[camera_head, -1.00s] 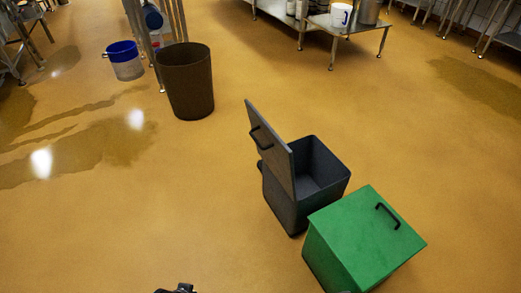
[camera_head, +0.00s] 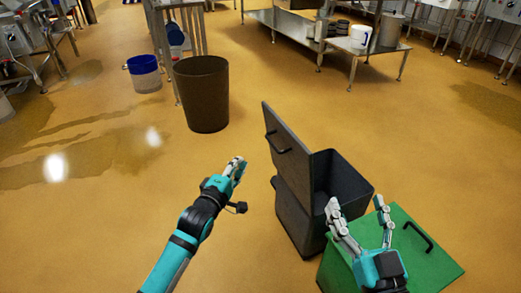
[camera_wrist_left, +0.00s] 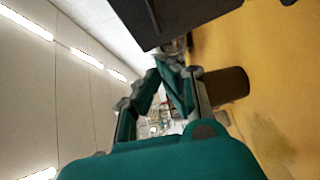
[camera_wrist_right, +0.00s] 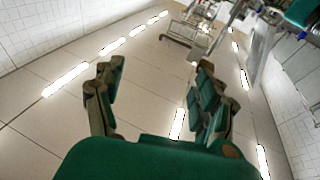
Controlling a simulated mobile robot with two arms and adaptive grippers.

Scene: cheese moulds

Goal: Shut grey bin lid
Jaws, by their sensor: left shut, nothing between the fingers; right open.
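The grey bin (camera_head: 295,212) stands on the floor right of centre in the head view, its mouth open. Its lid (camera_head: 289,150) stands up steeply at the bin's left side, with a black handle (camera_head: 281,143) on its outer face. My left gripper (camera_head: 239,165) is shut and empty, in the air left of the lid and apart from it. In the left wrist view its fingers (camera_wrist_left: 168,70) meet, with a dark panel, apparently the lid, above. My right gripper (camera_head: 358,203) is open and empty, in front of the bin's right part and over the green bin; its fingers point upward.
A green bin (camera_head: 437,268) with a shut lid and black handle stands against the grey bin's right front. A brown bin (camera_head: 203,98) and a blue-rimmed bucket (camera_head: 145,75) stand farther back left. The floor left of the grey bin is clear.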

